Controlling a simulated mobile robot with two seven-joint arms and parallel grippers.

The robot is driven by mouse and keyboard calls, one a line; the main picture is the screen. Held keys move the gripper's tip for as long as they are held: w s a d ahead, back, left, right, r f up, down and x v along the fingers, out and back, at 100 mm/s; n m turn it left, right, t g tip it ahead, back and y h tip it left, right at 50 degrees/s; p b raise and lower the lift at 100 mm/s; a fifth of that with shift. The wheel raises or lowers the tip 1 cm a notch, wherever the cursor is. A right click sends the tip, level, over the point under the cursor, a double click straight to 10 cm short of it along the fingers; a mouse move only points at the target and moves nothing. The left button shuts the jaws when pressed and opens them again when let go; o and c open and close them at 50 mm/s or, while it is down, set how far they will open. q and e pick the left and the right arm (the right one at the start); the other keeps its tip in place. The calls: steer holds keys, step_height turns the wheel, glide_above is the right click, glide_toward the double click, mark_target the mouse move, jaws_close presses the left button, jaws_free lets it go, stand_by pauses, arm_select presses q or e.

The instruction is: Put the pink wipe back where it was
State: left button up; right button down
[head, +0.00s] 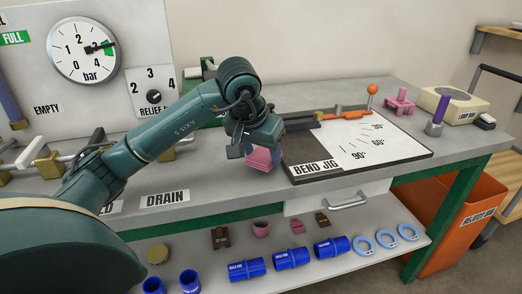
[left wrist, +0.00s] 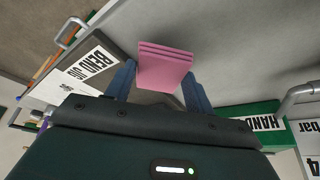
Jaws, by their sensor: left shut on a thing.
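The pink wipe (head: 260,160) is a folded, layered pink pad. My left gripper (head: 256,147) is shut on it, above the grey bench top just left of the bend jig. In the left wrist view the wipe (left wrist: 163,68) sits between the two blue-grey fingers of the gripper (left wrist: 160,85). I cannot tell whether the wipe touches the bench. My right gripper is in neither view.
The bend jig board (head: 400,150) lies right of the gripper, with an orange-knobbed lever (head: 372,90). A pink stand (head: 399,102) and purple-handled tool (head: 436,122) stand farther right. The lower shelf (head: 345,275) holds blue couplings, rings and small pink and brown items.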

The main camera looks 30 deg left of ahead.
arm_select(q)
steer(key=shift+f, duration=0.1)
steer(key=shift+f+b, duration=0.4)
steer(key=o, duration=0.9)
steer(key=shift+r, duration=0.1)
steer(key=shift+o, duration=0.2)
steer(key=shift+r+p, duration=0.25)
steer(key=shift+p, duration=0.05)
steer(key=p+v, duration=0.2)
steer(key=v, duration=1)
steer(key=shift+r, duration=0.25)
